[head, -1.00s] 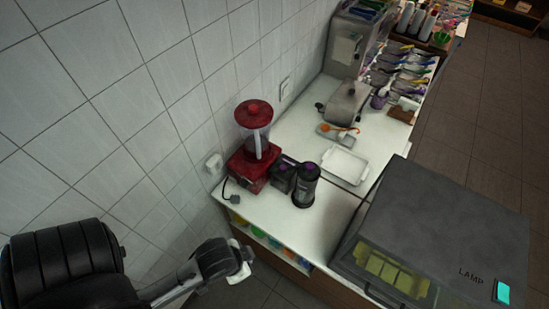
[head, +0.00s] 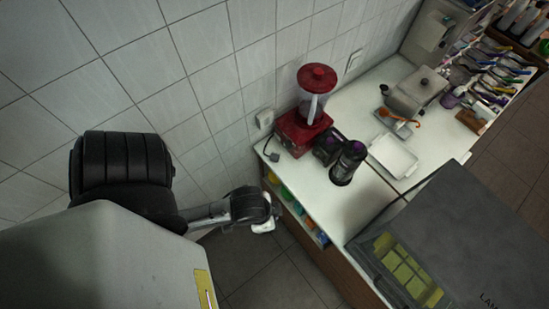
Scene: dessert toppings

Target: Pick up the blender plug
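The blender plug (head: 274,157) is a small dark piece on a cord. It lies on the white counter near its left end, beside the red blender (head: 302,128). My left gripper (head: 264,226) is below and left of the plug in the head view, apart from it, off the counter's edge. Its fingers are small and partly hidden by the wrist, so I cannot tell whether it is open or shut. My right gripper is not in view.
A dark-cupped appliance (head: 347,162) and a white tray (head: 392,155) stand right of the blender. Open shelves (head: 296,208) lie under the counter edge.

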